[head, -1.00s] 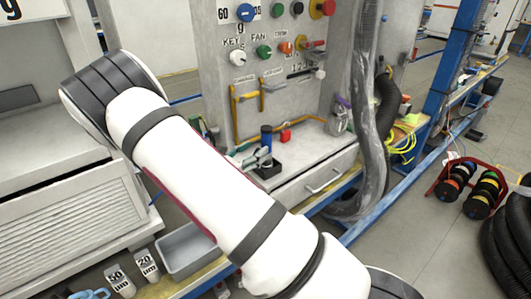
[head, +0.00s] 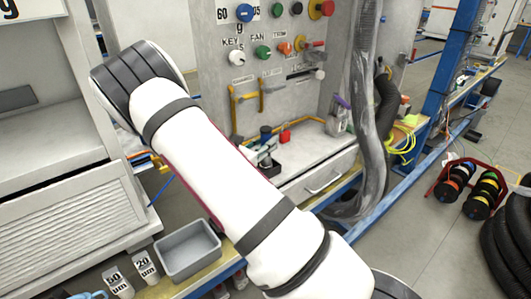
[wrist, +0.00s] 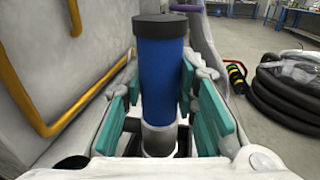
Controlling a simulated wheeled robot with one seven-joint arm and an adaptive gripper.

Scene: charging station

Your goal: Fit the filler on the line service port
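A blue cylinder with a black cap, which looks like the filler (wrist: 160,75), stands upright between my gripper's (wrist: 160,110) teal finger pads in the wrist view. The pads are spread on either side of it, and I see no clear squeeze. Its pale lower end sits low between the fingers, and its base is partly hidden. In the head view the filler (head: 266,132) stands by a small black block (head: 271,166) on the station ledge, with my gripper (head: 259,154) beside it, partly hidden by my arm. I cannot tell for certain which fitting is the line service port.
A yellow pipe (wrist: 25,100) runs along the grey panel, left of the fingers; it also shows in the head view (head: 233,112). A red block (head: 285,136) sits behind the filler. A grey hose (head: 366,110) hangs right. A grey tray (head: 188,250) lies below my arm.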

